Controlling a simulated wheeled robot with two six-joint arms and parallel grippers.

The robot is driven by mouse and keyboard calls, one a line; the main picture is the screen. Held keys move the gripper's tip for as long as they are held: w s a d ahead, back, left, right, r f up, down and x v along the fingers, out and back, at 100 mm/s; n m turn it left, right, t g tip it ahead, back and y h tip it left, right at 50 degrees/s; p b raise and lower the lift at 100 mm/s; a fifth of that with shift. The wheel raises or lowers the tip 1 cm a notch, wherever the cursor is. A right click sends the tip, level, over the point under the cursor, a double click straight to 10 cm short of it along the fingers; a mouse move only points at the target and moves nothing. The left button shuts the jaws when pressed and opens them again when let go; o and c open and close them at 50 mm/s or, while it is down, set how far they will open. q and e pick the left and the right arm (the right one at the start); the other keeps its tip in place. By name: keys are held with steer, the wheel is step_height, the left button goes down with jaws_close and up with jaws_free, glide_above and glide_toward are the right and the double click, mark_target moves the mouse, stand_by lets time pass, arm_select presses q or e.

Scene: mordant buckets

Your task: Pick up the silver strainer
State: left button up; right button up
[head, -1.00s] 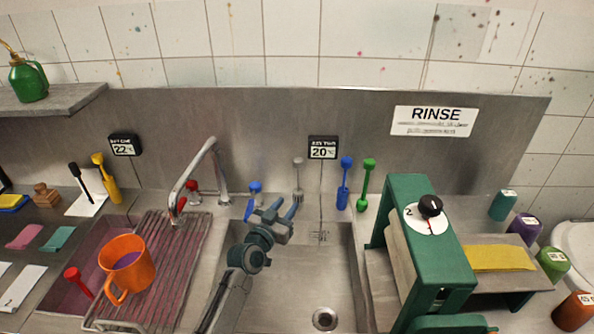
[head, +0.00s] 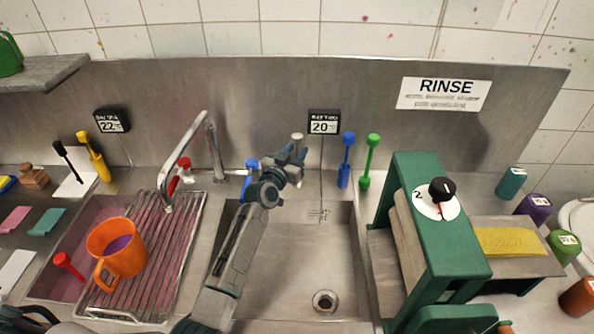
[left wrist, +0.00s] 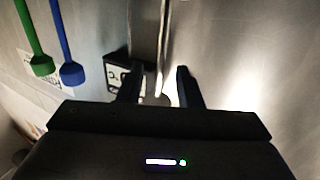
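In the left wrist view, the two dark fingers of the left gripper (left wrist: 158,88) are spread. A thin shiny upright piece, seemingly the strainer's handle (left wrist: 161,45), shows between them, with a gap beside the right finger. Whether either finger touches it, I cannot tell. My right gripper is not in view.
A blue tool (head: 347,160) and a green tool (head: 370,160) stand to the right of the strainer. A blue-handled tap (head: 251,170) is close on the left. The green press (head: 428,230) stands right of the sink (head: 315,265). An orange mug (head: 118,250) sits on the rack.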

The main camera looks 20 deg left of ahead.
arm_select(q)
steer(key=shift+w+d+f, duration=0.1)
steer(key=shift+w+d, duration=0.1)
steer(key=shift+w, duration=1.4)
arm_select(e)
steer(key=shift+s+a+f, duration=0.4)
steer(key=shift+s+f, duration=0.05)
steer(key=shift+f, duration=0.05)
arm_select(q)
steer(key=shift+s, duration=0.1)
steer(key=shift+c, duration=0.4)
jaws_close()
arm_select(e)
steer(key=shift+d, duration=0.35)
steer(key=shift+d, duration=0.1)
